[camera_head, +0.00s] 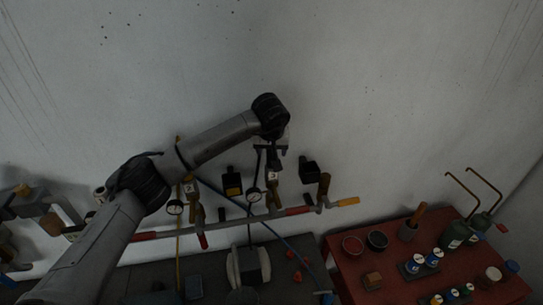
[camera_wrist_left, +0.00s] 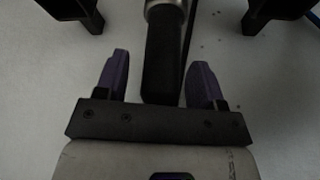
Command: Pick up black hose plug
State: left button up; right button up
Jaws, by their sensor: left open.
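In the left wrist view, a black cylinder with a metal collar at its upper end, which looks like the black hose plug (camera_wrist_left: 162,62), stands between the two purple fingers of my left gripper (camera_wrist_left: 160,78). A gap shows on each side of it, so the fingers are open and do not appear to touch it. In the head view my left gripper (camera_head: 271,155) is small and dark, close to the wall among the valves. The plug cannot be clearly told apart there. My right gripper is not in view.
A grey pipe with red sections (camera_head: 262,216), gauges and valves runs along the wall below my left gripper. Black boxes (camera_head: 232,182) (camera_head: 309,170) flank it. A red table (camera_head: 350,268) with bottles, bowls and cans stands at right. The wall above is clear.

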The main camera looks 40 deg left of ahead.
pick_arm(q)
jog(key=shift+c, duration=0.4)
jog(key=c, duration=1)
jog(key=shift+o, duration=0.2)
jog(key=shift+r, duration=0.1)
